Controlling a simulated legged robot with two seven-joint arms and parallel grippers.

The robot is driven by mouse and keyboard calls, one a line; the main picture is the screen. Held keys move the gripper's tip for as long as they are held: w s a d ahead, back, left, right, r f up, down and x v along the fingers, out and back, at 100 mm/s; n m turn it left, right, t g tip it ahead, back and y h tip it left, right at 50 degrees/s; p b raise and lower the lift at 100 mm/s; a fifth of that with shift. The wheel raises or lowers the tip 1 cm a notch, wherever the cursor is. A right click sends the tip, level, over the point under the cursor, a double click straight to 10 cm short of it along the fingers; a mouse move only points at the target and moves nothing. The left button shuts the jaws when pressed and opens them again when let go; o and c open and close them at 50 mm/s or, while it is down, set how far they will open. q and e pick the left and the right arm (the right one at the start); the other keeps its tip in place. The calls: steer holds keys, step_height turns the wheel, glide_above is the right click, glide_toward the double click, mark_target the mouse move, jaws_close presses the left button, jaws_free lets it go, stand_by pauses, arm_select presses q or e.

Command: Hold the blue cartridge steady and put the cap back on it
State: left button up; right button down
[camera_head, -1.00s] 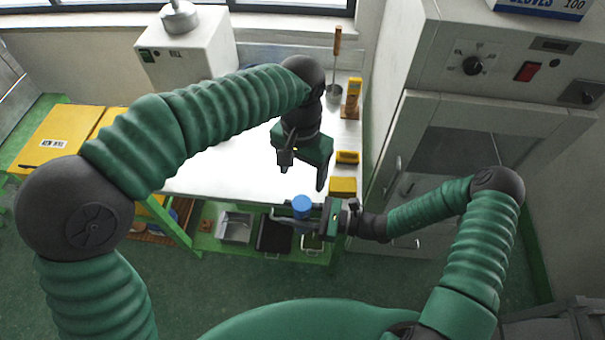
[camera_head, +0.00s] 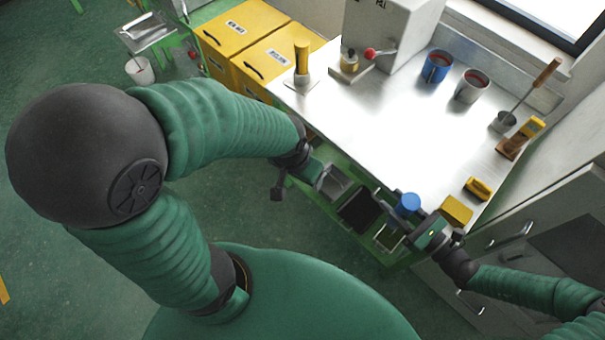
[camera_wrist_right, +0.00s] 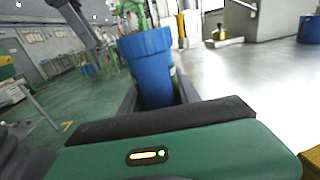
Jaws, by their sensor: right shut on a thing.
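The blue cartridge (camera_wrist_right: 158,85) stands upright between the dark fingers of my right gripper (camera_wrist_right: 160,100) in the right wrist view. Its upper part (camera_wrist_right: 145,42) is a wider blue band that looks like a cap seated on it; no separate cap shows. In the head view the same round blue top (camera_head: 408,202) shows above my right gripper (camera_head: 405,214), at the table's front edge. My left gripper (camera_head: 298,187) is left of it, well apart, beyond the table's front edge. Nothing shows in it, and its finger gap is unclear.
On the metal table (camera_head: 400,130) stand a blue mug (camera_head: 436,68), a grey mug (camera_head: 470,88) and yellow blocks (camera_head: 457,210). Trays (camera_head: 358,208) lie on the shelf below. Yellow bins (camera_head: 242,30) are at the back left. The table's middle is clear.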

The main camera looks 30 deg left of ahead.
steer(key=shift+w+d, duration=0.15)
steer(key=shift+d, duration=0.3)
steer(key=s+d+r+m+t+h, duration=0.1)
steer(key=s+d+m+t+h, duration=0.1)
steer(key=d+m+t+h, duration=0.6)
steer(key=d+t, duration=0.1)
steer(key=d, duration=0.6)
steer(key=shift+r, duration=0.4)
